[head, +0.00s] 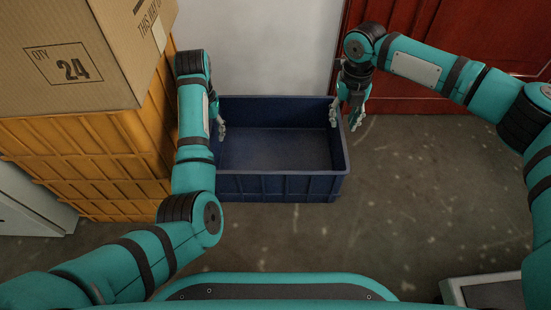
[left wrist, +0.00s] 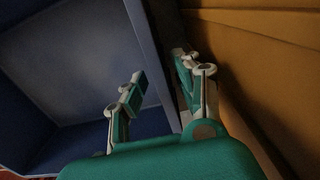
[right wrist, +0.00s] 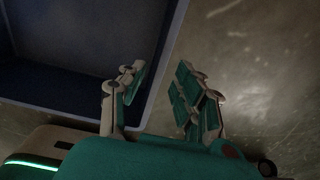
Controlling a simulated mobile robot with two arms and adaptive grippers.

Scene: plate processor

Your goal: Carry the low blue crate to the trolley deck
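The low blue crate (head: 290,186) stands empty on the floor between the orange crate stack and the red cabinet. My left gripper (head: 217,117) is at its left wall. In the left wrist view the fingers (left wrist: 158,85) are apart, one inside the crate and one outside, with the wall between them. My right gripper (head: 345,115) is at the right wall. In the right wrist view its fingers (right wrist: 158,85) also stand apart on either side of the crate's rim (right wrist: 166,62). I cannot make out the trolley deck for certain.
Orange crates (head: 95,160) stand close on the left with a cardboard box (head: 80,50) on top. A red cabinet (head: 440,70) is at the back right, a pale wall (head: 270,45) behind. A grey-topped object (head: 490,290) shows at the bottom right. The floor (head: 420,190) right of the crate is clear.

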